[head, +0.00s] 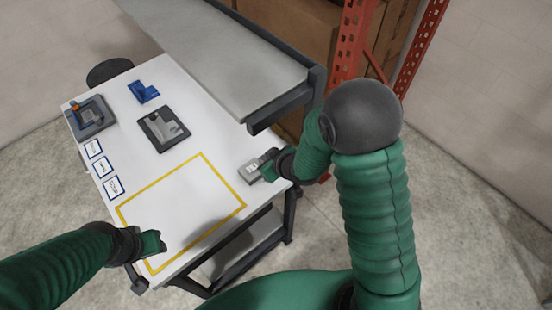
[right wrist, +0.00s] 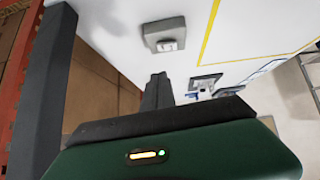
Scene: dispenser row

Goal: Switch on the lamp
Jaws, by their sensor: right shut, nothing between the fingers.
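A small grey box with a pale switch plate (head: 249,171) sits on the right edge area of the white table. It also shows in the right wrist view (right wrist: 164,33), just beyond my fingertips. My right gripper (head: 266,164) is beside the box at its right end; the fingers (right wrist: 157,82) are shut and empty. I cannot tell whether they touch the box. No lamp can be clearly made out.
The white table (head: 200,130) carries a yellow outline (head: 183,171), a dark tray with a grey piece (head: 155,122), a blue part (head: 143,92), a grey fixture (head: 91,122) and three cards (head: 103,167). A grey shelf (head: 215,50) hangs close behind my right gripper, near an orange rack (head: 350,50).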

